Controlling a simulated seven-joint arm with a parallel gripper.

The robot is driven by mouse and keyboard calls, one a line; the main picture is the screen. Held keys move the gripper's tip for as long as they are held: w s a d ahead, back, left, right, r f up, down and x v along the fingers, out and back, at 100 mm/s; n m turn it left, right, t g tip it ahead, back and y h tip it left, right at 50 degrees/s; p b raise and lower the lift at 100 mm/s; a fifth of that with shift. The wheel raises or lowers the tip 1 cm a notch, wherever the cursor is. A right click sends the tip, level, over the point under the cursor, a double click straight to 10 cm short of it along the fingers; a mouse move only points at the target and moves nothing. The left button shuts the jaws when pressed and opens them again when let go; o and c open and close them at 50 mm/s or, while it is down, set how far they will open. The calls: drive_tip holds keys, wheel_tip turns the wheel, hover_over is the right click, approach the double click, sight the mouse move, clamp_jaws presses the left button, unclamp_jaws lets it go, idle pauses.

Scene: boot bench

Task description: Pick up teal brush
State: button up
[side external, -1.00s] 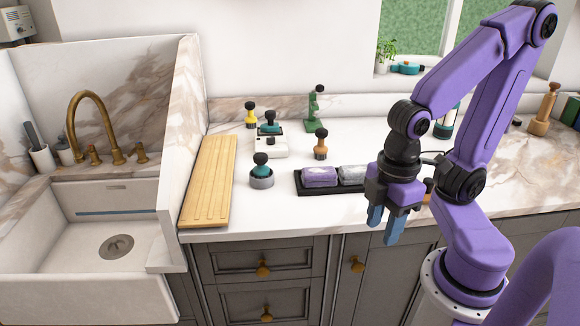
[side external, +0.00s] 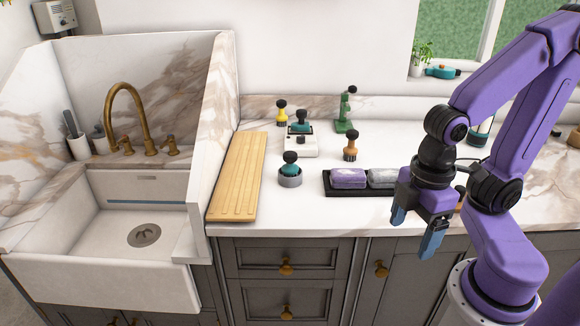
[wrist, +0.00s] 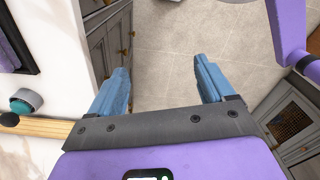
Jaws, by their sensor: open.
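A teal brush (side external: 290,168) with a black knob stands in a round grey holder (side external: 290,181) on the counter, right of the wooden board. It also shows at the left edge of the wrist view (wrist: 27,99). A second teal piece (side external: 299,129) with a black knob sits on a white block farther back; I cannot tell whether it is also a brush. My gripper (side external: 415,232) is open and empty, its blue fingers pointing down in front of the counter edge, right of the grey holder. The wrist view shows only floor between the fingertips (wrist: 166,75).
A black tray (side external: 333,192) with a purple and a grey block lies between my gripper and the holder. A brown-topped brush (side external: 351,148), a green stand (side external: 344,115) and a yellow brush (side external: 281,115) stand behind. The wooden board (side external: 238,180) borders the sink wall.

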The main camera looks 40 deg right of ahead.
drive_tip(key=w+a+r+m, duration=0.2)
drive_tip(key=w+m, duration=0.2)
drive_tip(key=w, duration=0.2)
drive_tip(key=w+a+r+m, duration=0.2)
drive_tip(key=w+m, duration=0.2)
drive_tip(key=w, duration=0.2)
wheel_tip(320, 180, up, 5)
drive_tip(key=m, duration=2.1)
hover_over(291, 162)
drive_tip(key=w+d, duration=0.2)
drive_tip(key=f, duration=1.7)
drive_tip(key=shift+s+a+f, duration=0.2)
drive_tip(key=shift+a+f, duration=0.05)
drive_tip(key=shift+f, duration=0.05)
drive_tip(key=shift+c, duration=0.4)
